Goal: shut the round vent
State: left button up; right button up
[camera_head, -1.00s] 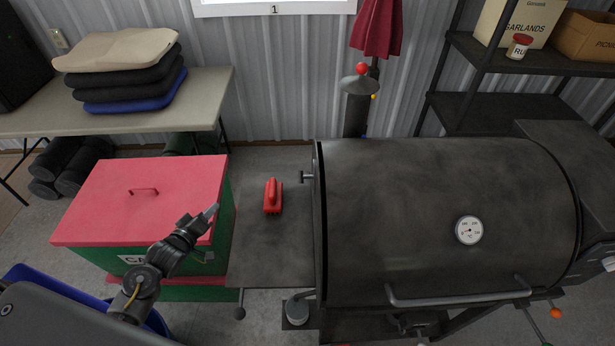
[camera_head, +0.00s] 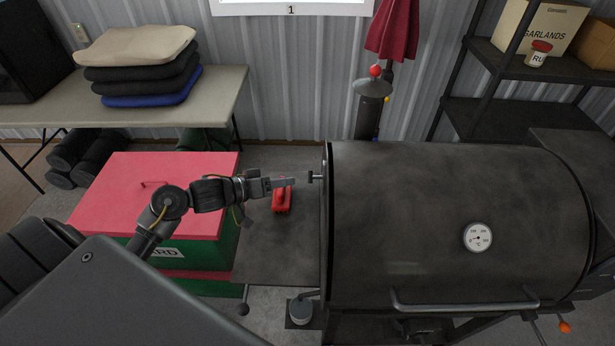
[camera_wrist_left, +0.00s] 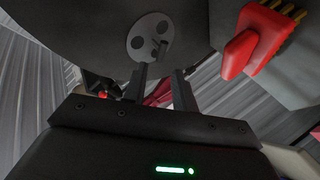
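The round vent (camera_wrist_left: 142,31) is a grey disc on the dark end wall of the barrel grill (camera_head: 440,220). Dark round holes show in it in the left wrist view, with a small tab standing out from its face. My right gripper is not in view.
A red brush (camera_head: 282,197) lies on the grill's side shelf (camera_head: 275,248), under my left gripper. A green box with a red lid (camera_head: 110,195) stands left of the shelf. The chimney (camera_head: 371,115) rises behind the grill. A table with cushions (camera_head: 140,65) stands at the back left.

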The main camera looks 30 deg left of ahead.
aim_at(309, 178)
pick_arm(q)
jog(key=x, duration=0.8)
jog(key=shift+p, duration=0.3)
jog(key=shift+s+a, duration=0.1)
grip_shut()
jog(key=shift+f, duration=0.1)
